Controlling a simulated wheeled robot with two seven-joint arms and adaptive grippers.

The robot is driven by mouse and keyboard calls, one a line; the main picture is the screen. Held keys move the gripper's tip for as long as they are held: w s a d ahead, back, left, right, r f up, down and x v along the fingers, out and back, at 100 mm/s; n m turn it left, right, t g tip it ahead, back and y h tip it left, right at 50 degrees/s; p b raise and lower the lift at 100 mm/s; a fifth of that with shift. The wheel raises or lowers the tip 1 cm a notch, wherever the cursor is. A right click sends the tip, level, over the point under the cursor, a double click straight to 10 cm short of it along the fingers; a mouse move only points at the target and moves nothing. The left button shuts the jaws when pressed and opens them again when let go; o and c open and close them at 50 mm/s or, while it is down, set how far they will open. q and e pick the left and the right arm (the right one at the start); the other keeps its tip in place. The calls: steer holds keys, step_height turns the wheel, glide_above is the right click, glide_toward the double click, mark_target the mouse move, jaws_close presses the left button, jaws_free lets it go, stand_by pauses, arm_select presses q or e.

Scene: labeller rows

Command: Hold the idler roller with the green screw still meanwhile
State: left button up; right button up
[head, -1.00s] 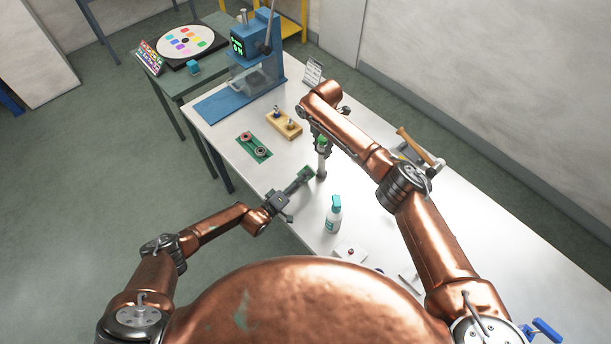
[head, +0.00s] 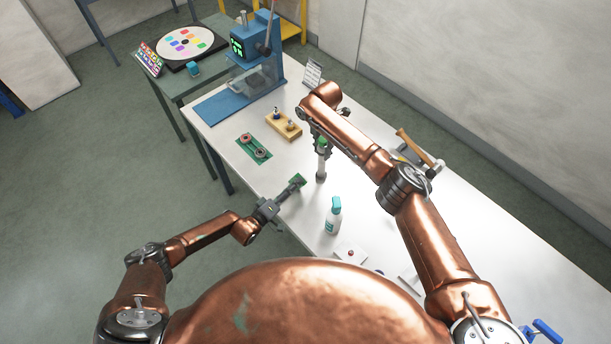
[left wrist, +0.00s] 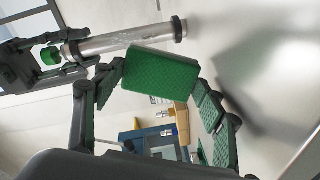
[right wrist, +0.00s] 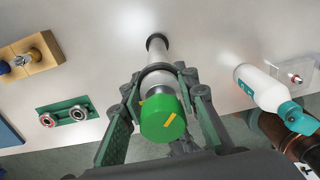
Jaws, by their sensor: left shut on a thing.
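The idler roller (head: 321,168) is a grey, roughly upright cylinder with dark ends. Its green screw (right wrist: 164,116), with a yellow mark on top, fills the middle of the right wrist view. My right gripper (right wrist: 160,85) is shut around the roller's upper end, just below the screw. The roller also shows in the left wrist view (left wrist: 128,40), with the green screw at its left end. My left gripper (head: 294,186) is shut on a green block (left wrist: 160,74), beside and apart from the roller. Whether the roller's lower end touches the table is unclear.
A white bottle with a teal cap (head: 333,216) stands near the roller on the white table (head: 375,225). A green plate with two rings (head: 253,147), a wooden block with posts (head: 284,126) and a blue press (head: 255,60) are farther back. A hammer-like tool (head: 415,150) lies right.

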steer(key=o, duration=0.5)
step_height(320, 180, up, 12)
stand_by(0.5)
steer(key=shift+f, duration=0.1)
